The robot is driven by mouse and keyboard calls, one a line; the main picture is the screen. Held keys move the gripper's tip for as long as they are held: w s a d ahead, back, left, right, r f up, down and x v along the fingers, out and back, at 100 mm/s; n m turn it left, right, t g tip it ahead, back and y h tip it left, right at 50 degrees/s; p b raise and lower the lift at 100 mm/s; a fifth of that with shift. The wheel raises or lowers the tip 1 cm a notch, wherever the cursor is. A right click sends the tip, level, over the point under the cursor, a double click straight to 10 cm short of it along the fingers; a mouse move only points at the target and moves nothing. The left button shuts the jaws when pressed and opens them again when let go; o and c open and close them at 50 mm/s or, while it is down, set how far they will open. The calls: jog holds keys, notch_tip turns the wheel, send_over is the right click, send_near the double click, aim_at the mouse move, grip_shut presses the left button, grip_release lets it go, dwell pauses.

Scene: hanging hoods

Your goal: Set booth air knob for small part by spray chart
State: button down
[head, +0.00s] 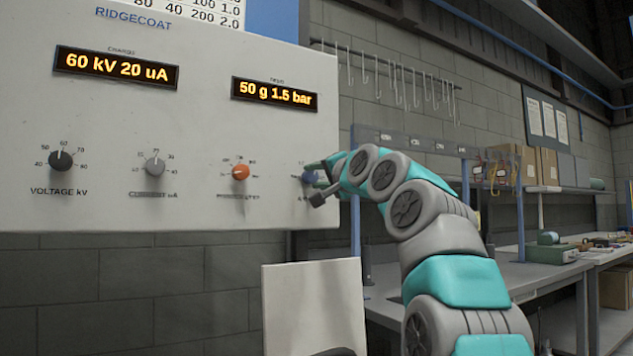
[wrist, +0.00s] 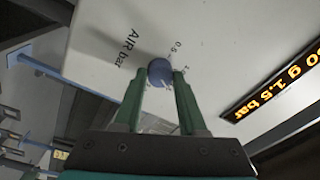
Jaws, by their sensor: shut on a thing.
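The blue air knob (head: 309,176) is at the right end of the knob row on the white Ridgecoat panel (head: 200,100). My gripper (head: 318,185) is at it. In the wrist view the green fingers of my gripper (wrist: 159,82) are shut on the blue knob (wrist: 160,72), beside the "AIR bar" label. The right display (head: 275,95) reads "50 g 1.5 bar". The left display (head: 116,67) reads "60 kV 20 uA". The spray chart (head: 170,12) shows only its lower rows at the top; the rest is cut off.
A black voltage knob (head: 61,161), a grey current knob (head: 154,167) and an orange knob (head: 240,172) sit left of the blue knob. A wall rack with hooks (head: 400,75) and workbenches (head: 500,275) stand to the right. A pale board (head: 314,305) stands below the panel.

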jog(key=shift+f+n, duration=0.15)
jog(key=shift+n, duration=0.95)
jog(key=shift+w+a+n, duration=0.1)
jog(key=shift+n, duration=0.6)
jog(key=shift+n+y, duration=0.3)
jog(key=shift+n, duration=0.9)
jog(key=n, duration=0.1)
jog(key=n+p, duration=0.1)
jog(key=shift+d+n+g, duration=0.2)
jog(key=shift+n+g, duration=0.1)
jog(key=n, duration=0.1)
jog(key=n+p, duration=0.1)
jog(key=n, duration=0.1)
jog(key=n+p, duration=0.1)
jog(key=n, duration=0.1)
jog(key=shift+r+g+y, duration=0.3)
jog(key=shift+y, duration=0.1)
jog(key=n, duration=0.5)
jog(key=shift+n+g+p, duration=0.35)
jog(key=shift+n+g, duration=0.05)
jog(key=n, duration=0.5)
jog(key=shift+n, duration=0.3)
